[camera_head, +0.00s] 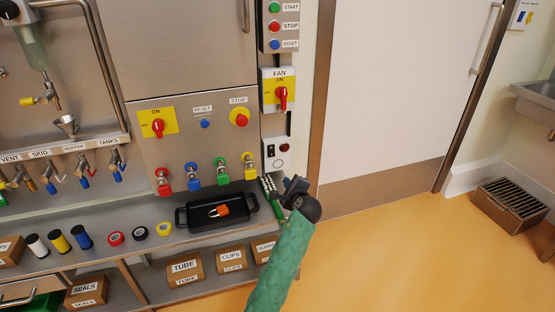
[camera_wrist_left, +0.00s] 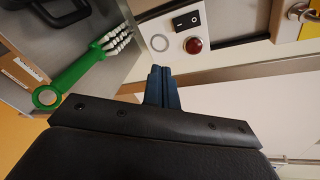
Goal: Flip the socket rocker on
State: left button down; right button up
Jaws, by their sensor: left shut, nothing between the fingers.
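The socket box (camera_head: 277,158) is a pale plate on the wall below the FAN switch. Which way the rocker is tipped is hard to tell. My left gripper (camera_head: 283,184) is just below the socket box, apart from it. Its dark blue fingers (camera_wrist_left: 161,72) are shut and empty. My right gripper is out of view.
A green-handled brush (camera_wrist_left: 85,70) lies on the shelf beside the gripper. A black tray (camera_head: 240,219) with an orange padlock (camera_head: 219,211) is to the left. The FAN switch (camera_head: 281,96) sticks out above the socket.

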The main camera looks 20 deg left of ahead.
aim_at(272, 156)
pick_arm(q)
jog(key=shift+w+a+r+m+t+y, duration=0.15)
jog(key=shift+r+m+y, duration=0.15)
jog(key=shift+m, duration=1.5)
jog(key=shift+s+a+r+m+t+y, duration=0.15)
jog(key=shift+r+m, duration=0.3)
jog(key=shift+m, duration=1.35)
jog(key=shift+w+a+r+m+t+y, duration=0.1)
jog(key=shift+r+m+y, duration=0.2)
jog(key=shift+m, duration=1.5)
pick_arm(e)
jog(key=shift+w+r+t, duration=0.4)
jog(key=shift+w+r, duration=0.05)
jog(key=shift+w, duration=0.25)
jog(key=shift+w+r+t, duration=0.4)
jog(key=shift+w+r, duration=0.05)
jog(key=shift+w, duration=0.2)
pick_arm(q)
jog(key=x, duration=1.4)
jog(key=shift+d, duration=0.1)
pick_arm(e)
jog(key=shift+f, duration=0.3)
